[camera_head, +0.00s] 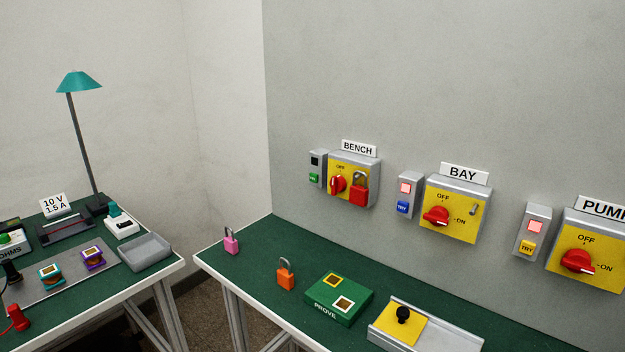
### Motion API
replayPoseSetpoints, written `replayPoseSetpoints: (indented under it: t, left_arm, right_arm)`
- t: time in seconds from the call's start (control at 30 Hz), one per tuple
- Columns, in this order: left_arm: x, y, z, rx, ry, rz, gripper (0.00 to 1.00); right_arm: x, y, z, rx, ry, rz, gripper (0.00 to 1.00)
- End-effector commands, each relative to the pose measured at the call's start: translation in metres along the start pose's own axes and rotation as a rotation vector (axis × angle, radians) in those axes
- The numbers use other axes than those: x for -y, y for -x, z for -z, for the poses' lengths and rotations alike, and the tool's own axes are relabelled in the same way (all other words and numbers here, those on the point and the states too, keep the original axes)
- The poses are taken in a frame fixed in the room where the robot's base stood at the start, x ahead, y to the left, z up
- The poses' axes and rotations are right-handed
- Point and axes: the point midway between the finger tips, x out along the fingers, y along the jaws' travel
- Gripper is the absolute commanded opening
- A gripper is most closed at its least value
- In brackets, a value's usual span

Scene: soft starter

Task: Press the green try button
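The green try button (314,177) is on the small grey box (318,160) at the left of the BENCH switch on the wall. A dark square window sits above the button on that box. The BENCH switch (347,168) has a yellow face and a red knob (337,184) at OFF, with a red padlock (358,189) hanging on it. The BENCH label (358,149) is above. Neither of my grippers is in view.
The BAY switch (465,219) with a blue try button (403,208) and the PUMP switch (592,244) with a yellow try button (526,247) have lit windows. Pink (231,245) and orange padlocks (286,279), a green PROVE box (323,306) and a grey tray (456,334) occupy the bench below.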

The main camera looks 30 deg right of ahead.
Motion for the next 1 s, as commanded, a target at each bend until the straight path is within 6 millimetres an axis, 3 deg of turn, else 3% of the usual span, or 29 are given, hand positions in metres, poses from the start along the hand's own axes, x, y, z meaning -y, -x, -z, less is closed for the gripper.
replayPoseSetpoints:
  t: [0.37,1.0]
  left_arm:
    - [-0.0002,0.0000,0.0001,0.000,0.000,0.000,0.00]
    - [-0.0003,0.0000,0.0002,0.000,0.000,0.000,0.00]
  right_arm:
    - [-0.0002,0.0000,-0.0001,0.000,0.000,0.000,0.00]
    - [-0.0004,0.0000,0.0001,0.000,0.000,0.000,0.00]
